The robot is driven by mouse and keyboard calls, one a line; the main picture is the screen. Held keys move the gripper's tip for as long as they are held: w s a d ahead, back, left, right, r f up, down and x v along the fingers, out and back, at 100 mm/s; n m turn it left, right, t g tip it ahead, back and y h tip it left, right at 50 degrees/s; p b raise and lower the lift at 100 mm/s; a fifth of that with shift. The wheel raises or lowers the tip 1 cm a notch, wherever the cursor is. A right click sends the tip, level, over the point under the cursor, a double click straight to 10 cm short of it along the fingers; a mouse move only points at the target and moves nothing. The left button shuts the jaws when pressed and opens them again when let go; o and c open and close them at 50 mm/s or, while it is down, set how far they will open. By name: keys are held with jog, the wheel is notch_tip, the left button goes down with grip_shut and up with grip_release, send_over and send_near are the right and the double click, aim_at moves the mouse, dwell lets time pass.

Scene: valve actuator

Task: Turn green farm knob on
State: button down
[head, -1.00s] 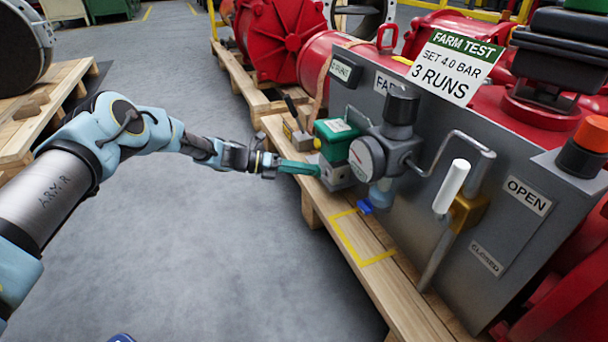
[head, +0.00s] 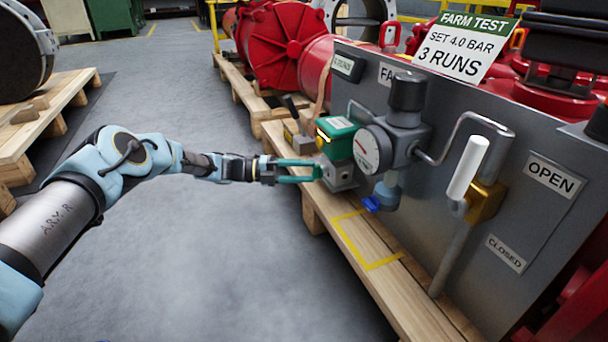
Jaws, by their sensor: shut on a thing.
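A small green-topped unit (head: 338,146) stands on a grey metal block (head: 341,176) at the left end of the grey panel. An orange-yellow strip glows on its left face. My gripper (head: 317,170) reaches it from the left, with its teal fingers one above the other and their tips at the unit's left side. The gripper is shut on a small part there, apparently the green farm knob, which the fingers largely hide. I cannot read the knob's angle. A round white gauge (head: 366,151) sits just right of the unit.
A blue part (head: 371,203) hangs below the gauge. A white-handled lever (head: 467,167) stands by the OPEN (head: 553,177) and CLOSED (head: 506,253) labels. The wooden pallet (head: 400,285) runs along the panel.

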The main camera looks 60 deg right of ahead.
jog(key=shift+w, duration=0.1)
dwell(0.3)
jog(key=shift+c, duration=1.4)
grip_release()
jog(key=p+v, duration=0.3)
jog(key=v, duration=0.7)
jog(key=shift+w+a, duration=0.2)
jog(key=shift+w, duration=0.1)
jog(key=shift+f, duration=0.15)
